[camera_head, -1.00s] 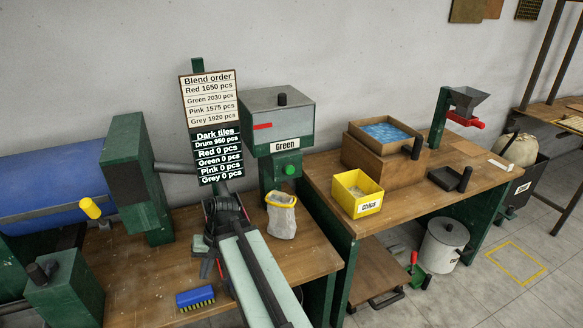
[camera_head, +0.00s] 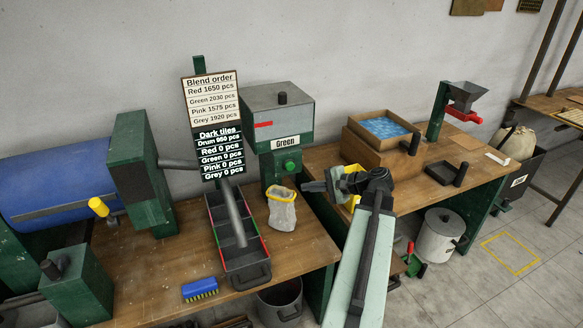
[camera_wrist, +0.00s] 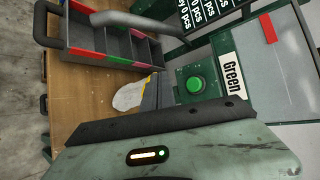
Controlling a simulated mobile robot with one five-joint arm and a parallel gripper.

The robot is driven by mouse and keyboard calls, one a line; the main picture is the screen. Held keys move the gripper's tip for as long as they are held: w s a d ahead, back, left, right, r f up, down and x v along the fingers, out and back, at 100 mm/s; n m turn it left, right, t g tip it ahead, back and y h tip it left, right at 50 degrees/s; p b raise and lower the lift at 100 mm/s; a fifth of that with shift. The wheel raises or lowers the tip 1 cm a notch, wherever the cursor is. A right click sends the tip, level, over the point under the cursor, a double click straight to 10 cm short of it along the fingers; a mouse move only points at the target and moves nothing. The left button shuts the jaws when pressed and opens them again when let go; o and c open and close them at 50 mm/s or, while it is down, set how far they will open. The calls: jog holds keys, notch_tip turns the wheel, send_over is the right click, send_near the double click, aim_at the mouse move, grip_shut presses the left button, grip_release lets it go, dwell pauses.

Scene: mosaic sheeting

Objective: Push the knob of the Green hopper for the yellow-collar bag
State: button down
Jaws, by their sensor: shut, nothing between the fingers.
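The Green hopper (camera_head: 283,110) stands at the back of the left bench, a grey box with a "Green" label. Its round green knob (camera_head: 290,167) sits below the label and faces out; it also shows clearly in the wrist view (camera_wrist: 194,85). The whitish bag with the yellow collar (camera_head: 282,213) stands upright on the bench below the hopper. In the wrist view the bag (camera_wrist: 128,97) is partly hidden by my gripper. My gripper (camera_head: 305,187) is shut and empty, pointing left, a little right of and below the knob in the head view, apart from it.
A divided tray (camera_head: 247,270) with red and green edges lies left of the bag. The yellow Chips bin is mostly hidden behind my gripper. A blue brush (camera_head: 200,289) lies at the bench front. The order board (camera_head: 210,105) stands left of the hopper.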

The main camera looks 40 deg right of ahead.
send_near(289, 169)
jog(key=w+a+f, duration=0.3)
jog(key=w, duration=0.1)
dwell(0.4)
dwell(1.8)
jog(key=shift+w+d, duration=0.15)
jog(key=shift+w, duration=0.2)
jog(key=shift+w+d, duration=0.4)
jog(key=shift+w, duration=0.45)
dwell(1.0)
jog(key=shift+s+a, duration=0.25)
jog(key=shift+s, duration=0.35)
jog(key=shift+s+a, duration=0.3)
jog(key=shift+s, duration=0.35)
